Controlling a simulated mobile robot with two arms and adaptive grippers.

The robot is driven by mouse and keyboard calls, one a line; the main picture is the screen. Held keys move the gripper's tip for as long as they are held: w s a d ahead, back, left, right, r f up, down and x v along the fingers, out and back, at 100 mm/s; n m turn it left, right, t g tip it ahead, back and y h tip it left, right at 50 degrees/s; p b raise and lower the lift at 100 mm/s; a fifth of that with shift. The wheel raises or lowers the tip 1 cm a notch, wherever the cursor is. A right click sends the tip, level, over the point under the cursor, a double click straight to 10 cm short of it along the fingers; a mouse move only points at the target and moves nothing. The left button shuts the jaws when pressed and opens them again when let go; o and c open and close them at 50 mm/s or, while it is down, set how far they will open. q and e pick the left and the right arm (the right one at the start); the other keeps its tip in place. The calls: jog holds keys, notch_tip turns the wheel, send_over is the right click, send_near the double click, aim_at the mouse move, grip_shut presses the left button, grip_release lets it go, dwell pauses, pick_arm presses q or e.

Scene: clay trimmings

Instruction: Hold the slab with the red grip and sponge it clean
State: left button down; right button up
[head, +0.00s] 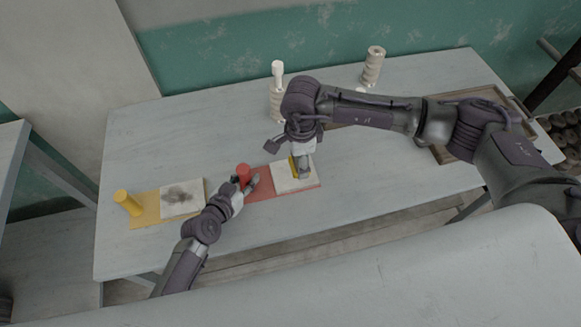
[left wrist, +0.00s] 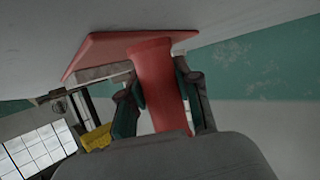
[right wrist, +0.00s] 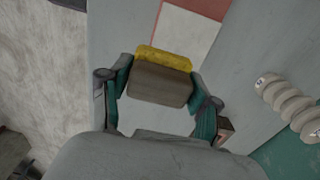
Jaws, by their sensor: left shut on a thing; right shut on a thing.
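The red grip (head: 243,171) stands upright on a red board (head: 262,190). My left gripper (head: 245,183) is shut on this grip, which also shows between its fingers in the left wrist view (left wrist: 155,75). A pale slab (head: 290,183) lies on the red board's right part; its visible surface looks clean, but the sponge and gripper hide some of it. My right gripper (head: 301,165) is shut on a sponge (right wrist: 160,84) with a yellow layer and a grey-brown body. In the head view the sponge's yellow side (head: 292,166) is over the slab; contact cannot be told.
A yellow board (head: 150,208) with a yellow grip (head: 128,203) and a dark-smudged slab (head: 181,198) lies at the left. White ribbed posts (head: 277,90) (head: 373,66) stand behind. A brown tray (head: 443,154) is at the right. The table's front right is clear.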

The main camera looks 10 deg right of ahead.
pick_arm(q)
jog(key=shift+d, duration=0.1)
pick_arm(e)
send_over(312, 169)
jog(key=s, duration=0.2)
jog(key=shift+w+a+f, duration=0.1)
jog(key=shift+a+f, duration=0.05)
jog(key=shift+f, duration=0.8)
jog(key=shift+s+a+f, duration=0.1)
jog(key=shift+a+f, duration=0.1)
jog(key=shift+f, duration=0.7)
jog(key=shift+w+a+f, duration=0.1)
jog(key=shift+a+f, duration=0.05)
jog(key=shift+f, duration=0.8)
jog(key=shift+w+f, duration=0.3)
jog(key=shift+f, duration=0.4)
jog(key=shift+w+f, duration=0.3)
jog(key=shift+f, duration=0.35)
jog(key=shift+c, duration=1.1)
jog(key=shift+w, duration=1.5)
jog(key=s, duration=0.4)
jog(key=shift+s, duration=0.1)
notch_tip(312, 169, up, 8)
jog(key=shift+r, duration=0.15)
